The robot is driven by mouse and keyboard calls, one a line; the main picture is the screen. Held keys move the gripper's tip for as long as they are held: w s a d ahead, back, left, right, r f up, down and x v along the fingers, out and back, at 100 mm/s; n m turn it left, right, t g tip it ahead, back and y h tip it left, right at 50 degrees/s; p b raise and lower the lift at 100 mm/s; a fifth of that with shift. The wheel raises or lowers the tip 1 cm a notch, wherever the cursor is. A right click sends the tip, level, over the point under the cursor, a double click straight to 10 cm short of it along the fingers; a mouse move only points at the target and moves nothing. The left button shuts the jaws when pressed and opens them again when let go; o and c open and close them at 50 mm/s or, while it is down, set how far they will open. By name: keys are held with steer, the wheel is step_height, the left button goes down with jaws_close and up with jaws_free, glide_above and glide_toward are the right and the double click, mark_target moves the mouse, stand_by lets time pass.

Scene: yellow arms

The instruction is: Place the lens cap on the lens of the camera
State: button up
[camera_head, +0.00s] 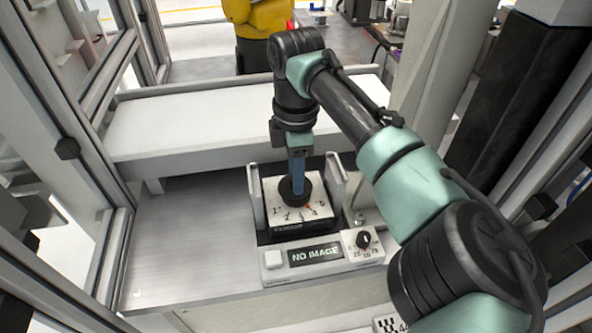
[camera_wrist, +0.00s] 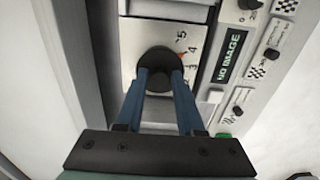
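My gripper (camera_head: 297,180) points straight down over the white numbered face (camera_head: 321,214) of the camera unit in the middle of the bench. Its two blue fingers reach a round black piece (camera_head: 292,193) at the centre of that face. In the wrist view the fingertips (camera_wrist: 161,76) lie against the near side of this black piece (camera_wrist: 158,57), with a gap between the fingers. The black piece looks like the lens cap at the lens, but I cannot tell cap from lens. The fingertips' grip on it is unclear. An orange-red pointer shows beside it.
A "NO IMAGE" display (camera_head: 316,254) and a black knob (camera_head: 363,240) are at the unit's front. Grey upright brackets (camera_head: 337,181) flank the face. A white raised shelf (camera_head: 200,125) lies behind. The metal bench (camera_head: 180,235) is clear at left. Frame posts stand at both sides.

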steer(key=shift+o, duration=1.2)
steer(key=shift+r, duration=0.1)
step_height(320, 180, up, 12)
steer(key=shift+p, duration=0.3)
